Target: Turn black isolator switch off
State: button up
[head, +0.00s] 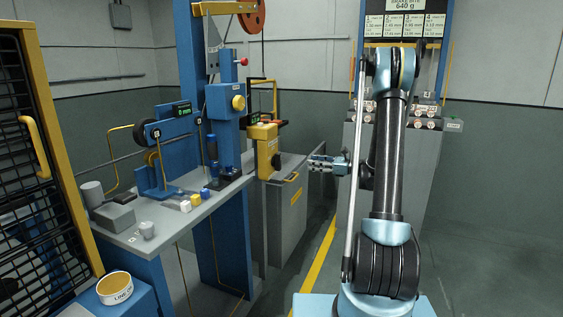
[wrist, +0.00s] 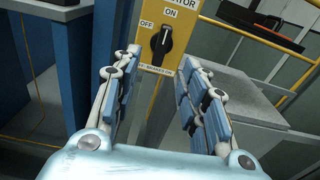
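The black isolator switch (wrist: 161,44) is a rotary knob on a yellow plate (wrist: 151,77) in the wrist view. Its handle points up, toward the ON label; the OFF label is to its left. In the head view the yellow switch box (head: 263,148) stands beside the blue column, with the black knob (head: 276,161) on its right side. My gripper (wrist: 160,62) is open and empty, its two fingers spread on either side of the plate's lower part. In the head view my gripper (head: 314,163) is right of the box, apart from the knob.
A grey bench (head: 160,218) with small blocks and a blue machine stands left of the box. A black mesh door (head: 30,170) is at far left. Open floor lies between cabinet and my base.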

send_near(277, 161)
jog(key=w+x, duration=0.1)
jog(key=x, duration=0.7)
jog(key=shift+r+m, duration=0.3)
jog(key=shift+r, duration=0.3)
jog(key=shift+w, duration=0.15)
jog(key=shift+d, duration=0.1)
grip_shut()
